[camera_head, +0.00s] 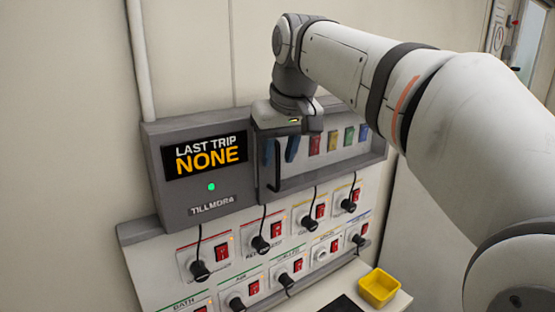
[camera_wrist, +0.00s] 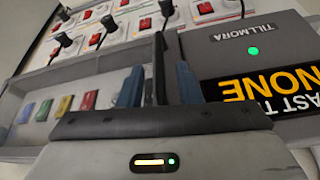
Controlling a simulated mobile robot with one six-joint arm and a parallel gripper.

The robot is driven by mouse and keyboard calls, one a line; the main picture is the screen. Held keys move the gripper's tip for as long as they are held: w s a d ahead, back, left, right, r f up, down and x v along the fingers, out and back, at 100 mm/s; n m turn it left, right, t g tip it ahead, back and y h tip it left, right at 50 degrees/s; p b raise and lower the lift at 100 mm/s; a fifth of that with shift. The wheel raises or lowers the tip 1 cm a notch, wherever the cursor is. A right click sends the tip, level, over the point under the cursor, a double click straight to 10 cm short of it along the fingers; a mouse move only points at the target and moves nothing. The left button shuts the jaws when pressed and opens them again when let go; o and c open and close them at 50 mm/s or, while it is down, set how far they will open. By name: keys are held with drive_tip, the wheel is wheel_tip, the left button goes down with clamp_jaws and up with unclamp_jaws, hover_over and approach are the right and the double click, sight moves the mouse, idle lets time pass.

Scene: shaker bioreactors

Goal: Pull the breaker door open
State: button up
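The breaker door (camera_head: 345,164) is a clear-looking panel over a row of coloured breakers, and it looks shut. Its upright black handle (camera_head: 277,168) is at the door's left side in the head view. My gripper (camera_head: 279,150) reaches down in front of the handle from above. In the wrist view, its two blue fingers are spread, and the black handle (camera_wrist: 159,68) stands between them with a gap showing on each side. My gripper (camera_wrist: 159,86) is open. I cannot tell whether either finger touches the handle.
A grey box with a "LAST TRIP NONE" display (camera_head: 204,156) and a green light adjoins the door's left. Below are red switches and black plugs with cords (camera_head: 261,244). A yellow bin (camera_head: 379,287) stands at lower right. My arm crosses the upper right.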

drive_tip(key=shift+x, duration=1.15)
clamp_jaws()
